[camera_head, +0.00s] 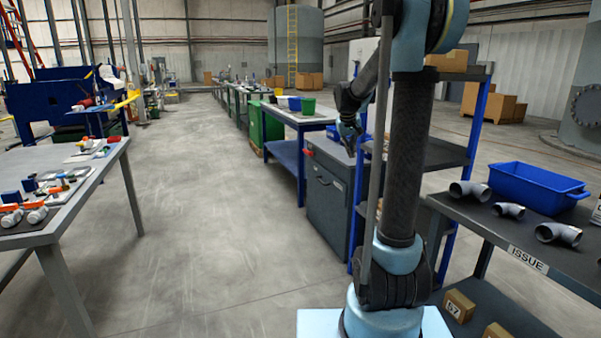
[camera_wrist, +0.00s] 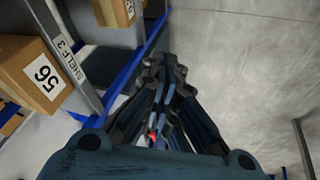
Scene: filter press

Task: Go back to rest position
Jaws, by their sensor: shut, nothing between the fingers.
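A blue-posted shelf rack (camera_head: 484,105) stands right of my arm; in the wrist view a box marked 56 (camera_wrist: 38,72) sits close left. The ISSUE table (camera_head: 485,222) holds pipe elbows and a blue bin (camera_head: 538,186). A grey cabinet (camera_head: 327,196) stands ahead. The aisle floor (camera_head: 205,200) is clear.

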